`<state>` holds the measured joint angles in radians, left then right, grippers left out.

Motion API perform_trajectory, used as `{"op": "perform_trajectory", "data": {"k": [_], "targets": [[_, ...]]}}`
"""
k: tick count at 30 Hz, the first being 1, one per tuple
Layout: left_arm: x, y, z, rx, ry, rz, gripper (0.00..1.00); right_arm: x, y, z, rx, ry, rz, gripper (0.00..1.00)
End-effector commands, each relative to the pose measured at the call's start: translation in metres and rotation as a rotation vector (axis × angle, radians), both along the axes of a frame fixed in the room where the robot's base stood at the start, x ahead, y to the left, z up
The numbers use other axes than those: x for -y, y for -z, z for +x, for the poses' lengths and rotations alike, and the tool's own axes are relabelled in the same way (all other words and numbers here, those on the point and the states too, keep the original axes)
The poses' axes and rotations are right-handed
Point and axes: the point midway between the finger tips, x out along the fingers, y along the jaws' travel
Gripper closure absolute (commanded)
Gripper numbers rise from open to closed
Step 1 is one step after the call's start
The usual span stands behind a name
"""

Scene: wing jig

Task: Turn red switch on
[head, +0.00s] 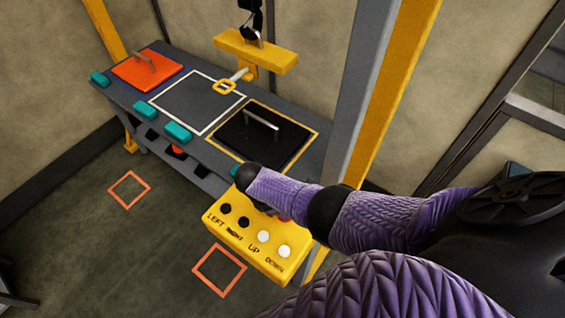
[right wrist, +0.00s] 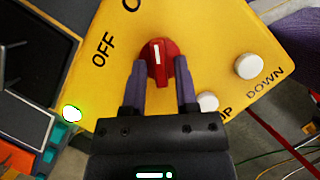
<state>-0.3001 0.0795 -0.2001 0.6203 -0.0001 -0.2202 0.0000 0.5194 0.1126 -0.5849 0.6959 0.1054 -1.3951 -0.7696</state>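The red switch (right wrist: 158,62) is a round knob with a white mark on the yellow control box (right wrist: 220,35). In the right wrist view its mark points up the picture, with the OFF label to its left and a cut-off label above. My right gripper (right wrist: 160,68) is open, its fingers on either side of the knob, very close to it; contact is not clear. In the head view the right wrist hides most of the switch, and only a bit of red shows (head: 285,219). My left gripper is not in view.
The box carries black LEFT and RIGHT buttons (head: 243,222) and white UP and DOWN buttons (head: 263,237). Behind it stands a grey table (head: 215,180) with orange and black panels, under a yellow hanging beam (head: 257,52). A grey and yellow post (head: 365,100) rises beside the arm.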

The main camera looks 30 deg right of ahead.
Motion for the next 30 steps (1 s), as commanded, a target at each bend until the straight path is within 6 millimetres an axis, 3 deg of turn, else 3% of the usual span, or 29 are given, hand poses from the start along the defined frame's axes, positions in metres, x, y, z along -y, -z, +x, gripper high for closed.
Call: {"op": "perform_trajectory", "data": {"k": [11, 21, 25, 30], "targets": [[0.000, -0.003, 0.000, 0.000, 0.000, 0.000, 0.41, -0.001, -0.005, 0.001, 0.002, -0.002, 0.000, 0.47], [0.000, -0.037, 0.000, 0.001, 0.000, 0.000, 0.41, -0.029, -0.079, 0.013, 0.003, -0.001, 0.001, 0.47], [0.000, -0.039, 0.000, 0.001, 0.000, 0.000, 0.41, -0.034, -0.091, 0.015, 0.000, -0.001, 0.000, 0.47], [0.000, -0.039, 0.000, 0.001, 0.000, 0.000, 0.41, -0.035, -0.092, 0.015, -0.001, -0.001, -0.001, 0.47]]}}
